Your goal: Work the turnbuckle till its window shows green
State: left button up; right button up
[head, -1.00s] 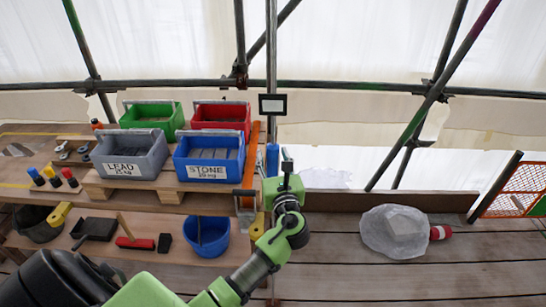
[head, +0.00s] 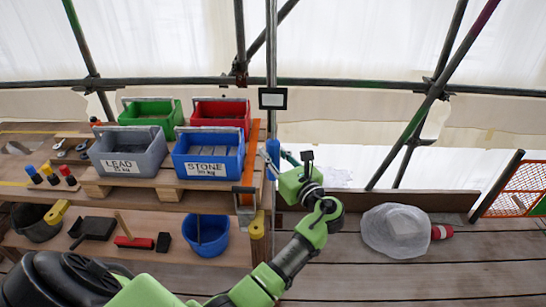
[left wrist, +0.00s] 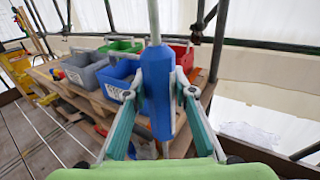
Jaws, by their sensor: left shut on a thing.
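The turnbuckle is a blue faceted body (left wrist: 158,95) on an upright grey rod in the left wrist view. In the head view its blue body (head: 273,150) shows at the right end of the bench. My left gripper (left wrist: 160,88) is shut on it, one finger on each side. In the head view this gripper (head: 281,157) reaches it from the right. I cannot make out the window or any green on the blue body. My right gripper is not in view.
A small black-framed pale panel (head: 273,98) is on the rod above. Left of the turnbuckle stand a blue STONE crate (head: 208,169), a grey LEAD crate (head: 125,166) and green and red crates behind. A wrapped bundle (head: 396,231) lies on the planks at right.

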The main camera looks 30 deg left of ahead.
pick_arm(q)
jog(key=shift+w+d+f+n+g+y+b, duration=0.1)
jog(key=shift+f+n+g+y+b, duration=0.1)
jog(key=shift+n+g+y+b, duration=0.5)
jog(key=n+g+b, duration=0.3)
jog(key=g+b, duration=0.1)
jog(key=g, duration=0.1)
jog(key=n+g+b, duration=0.3)
jog(key=g+b, duration=0.2)
jog(key=shift+r+n+g+b, duration=0.15)
jog(key=shift+n+g+b, duration=0.7)
jog(key=shift+b, duration=0.85)
jog(key=o, duration=1.1)
